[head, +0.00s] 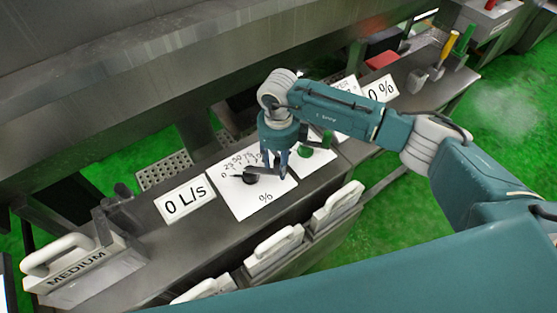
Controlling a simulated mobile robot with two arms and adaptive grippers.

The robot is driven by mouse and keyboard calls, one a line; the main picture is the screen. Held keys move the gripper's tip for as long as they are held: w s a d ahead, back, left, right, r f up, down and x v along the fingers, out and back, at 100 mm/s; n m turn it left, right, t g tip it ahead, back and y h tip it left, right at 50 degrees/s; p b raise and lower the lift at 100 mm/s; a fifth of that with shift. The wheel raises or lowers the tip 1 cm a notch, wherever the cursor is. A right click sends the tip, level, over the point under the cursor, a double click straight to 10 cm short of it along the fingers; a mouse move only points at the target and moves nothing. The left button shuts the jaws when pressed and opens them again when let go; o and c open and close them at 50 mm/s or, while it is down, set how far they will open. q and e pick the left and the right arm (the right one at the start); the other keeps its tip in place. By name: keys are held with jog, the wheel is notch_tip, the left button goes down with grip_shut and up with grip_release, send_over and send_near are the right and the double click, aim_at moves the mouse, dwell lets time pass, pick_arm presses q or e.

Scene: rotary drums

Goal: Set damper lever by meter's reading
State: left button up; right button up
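A white dial plate (240,201) marked with numbers and "%" lies on the grey bench. On it sits a black lever (252,178), whose thin pointer reaches left toward the 0 mark. A white meter sign (184,200) to its left reads "0 L/s". A second sign (381,89) farther right reads "0 %". My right gripper (277,172) points down over the dial plate, just right of the black lever. Its fingers are spread with nothing seen between them. Whether a finger touches the lever is unclear. My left gripper is out of view.
A green knob (305,152) sits on another white plate right beside my gripper. A case marked "MEDIUM" (82,272) stands at the bench's left end. White handles (274,248) line the front edge. Tools (436,66) stand at the far right end.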

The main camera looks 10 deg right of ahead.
jog(key=shift+f, duration=0.1)
grip_shut()
dwell(0.3)
